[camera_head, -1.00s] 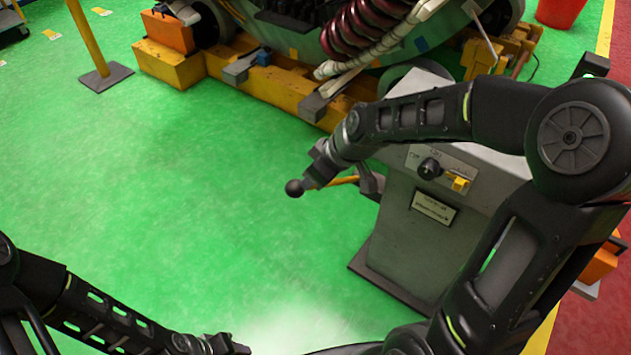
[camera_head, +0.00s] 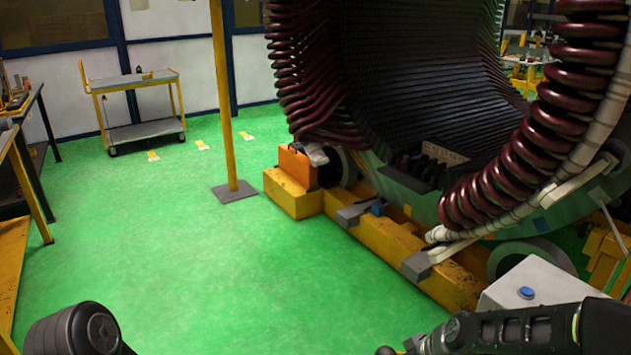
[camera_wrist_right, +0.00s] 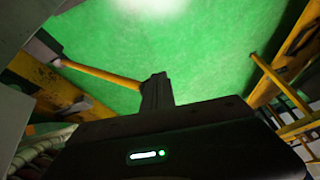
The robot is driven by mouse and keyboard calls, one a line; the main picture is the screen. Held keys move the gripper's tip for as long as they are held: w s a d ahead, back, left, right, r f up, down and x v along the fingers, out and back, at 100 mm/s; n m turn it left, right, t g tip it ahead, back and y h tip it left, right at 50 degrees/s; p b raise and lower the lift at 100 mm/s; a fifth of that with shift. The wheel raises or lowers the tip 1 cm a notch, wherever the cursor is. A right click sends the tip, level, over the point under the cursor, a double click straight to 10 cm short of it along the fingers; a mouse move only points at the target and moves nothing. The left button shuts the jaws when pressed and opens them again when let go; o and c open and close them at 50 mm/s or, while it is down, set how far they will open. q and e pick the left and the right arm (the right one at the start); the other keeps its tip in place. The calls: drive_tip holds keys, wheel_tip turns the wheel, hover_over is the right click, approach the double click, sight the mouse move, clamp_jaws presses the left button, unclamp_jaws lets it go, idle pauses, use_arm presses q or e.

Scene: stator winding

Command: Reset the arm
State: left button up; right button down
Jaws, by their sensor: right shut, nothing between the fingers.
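My right arm comes in at the lower right of the head view, low beside the grey control box (camera_head: 535,280) with a blue button on top. A dark round knob (camera_head: 385,350) shows at the bottom edge, left of that arm. My right gripper (camera_wrist_right: 155,92) is shut and empty in the wrist view, its dark fingers together over the green floor. A yellow bar (camera_wrist_right: 95,70) runs up close to the fingers; I cannot tell whether they touch. A dark rounded part of my left arm shows at the lower left of the head view; the left gripper is out of view.
The large stator (camera_head: 440,75) with dark red coils stands on a yellow base (camera_head: 385,240) at the right. A yellow post (camera_head: 222,100), a cart (camera_head: 140,105) and a workbench (camera_head: 18,160) stand around the open green floor (camera_head: 150,250).

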drive_tip(key=s+a+f+m+g+p, duration=0.1)
drive_tip(key=s+a+f+m, duration=0.1)
drive_tip(key=s+a+f, duration=0.2)
drive_tip(key=s+a+f+m+g+p, duration=0.1)
drive_tip(key=s+a+f, duration=0.3)
drive_tip(key=s+f, duration=0.5)
drive_tip(key=s+a+f+m+g+y+p, duration=0.1)
drive_tip(key=s+a+f+m, duration=0.2)
drive_tip(key=s+f, duration=0.3)
drive_tip(key=shift+s+a+f+m+g, duration=0.25)
drive_tip(key=shift+s+a+m, duration=0.2)
drive_tip(key=shift+s, duration=0.4)
